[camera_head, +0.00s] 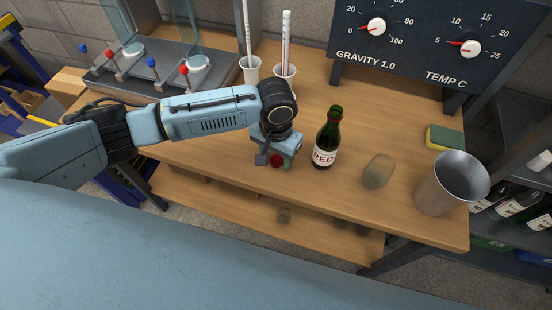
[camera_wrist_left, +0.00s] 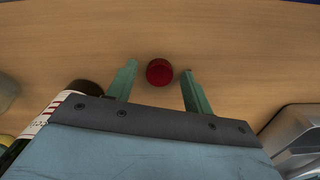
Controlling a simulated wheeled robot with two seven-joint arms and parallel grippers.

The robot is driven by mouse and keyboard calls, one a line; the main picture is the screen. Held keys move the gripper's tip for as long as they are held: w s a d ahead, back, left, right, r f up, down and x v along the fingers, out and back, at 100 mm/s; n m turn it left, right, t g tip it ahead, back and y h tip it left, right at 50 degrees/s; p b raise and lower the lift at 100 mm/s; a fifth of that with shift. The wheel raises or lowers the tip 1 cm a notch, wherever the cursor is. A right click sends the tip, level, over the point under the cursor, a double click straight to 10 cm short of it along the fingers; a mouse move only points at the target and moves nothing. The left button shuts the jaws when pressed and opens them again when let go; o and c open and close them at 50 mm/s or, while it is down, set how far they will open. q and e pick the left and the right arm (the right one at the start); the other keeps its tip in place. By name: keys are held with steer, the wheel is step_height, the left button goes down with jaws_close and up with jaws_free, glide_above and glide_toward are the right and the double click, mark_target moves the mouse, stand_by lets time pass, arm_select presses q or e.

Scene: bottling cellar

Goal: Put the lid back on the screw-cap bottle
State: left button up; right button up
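The screw-cap bottle (camera_head: 326,140) is dark green glass with a white label lettered in red. It stands upright on the wooden table, and its mouth shows no lid. In the left wrist view the bottle (camera_wrist_left: 48,118) lies at the left edge, partly hidden by my gripper body. The red lid (camera_head: 276,161) rests on the table near its front edge, left of the bottle. My left gripper (camera_head: 278,158) is over the lid. In the left wrist view its fingers are apart, with the lid (camera_wrist_left: 159,72) between their tips and a gap on each side. My right gripper is not seen.
A brown rounded object (camera_head: 379,171) and a metal cup (camera_head: 450,184) stand right of the bottle. A green and yellow sponge (camera_head: 445,138) lies behind the cup. Two white cups (camera_head: 285,78) with tall tubes stand at the back. A gauge panel (camera_head: 420,42) rises behind the table (camera_head: 390,115).

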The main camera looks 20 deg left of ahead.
mark_target(276, 160)
arm_select(q)
steer(key=c, duration=0.9)
step_height(276, 160, up, 10)
steer(key=p, duration=0.2)
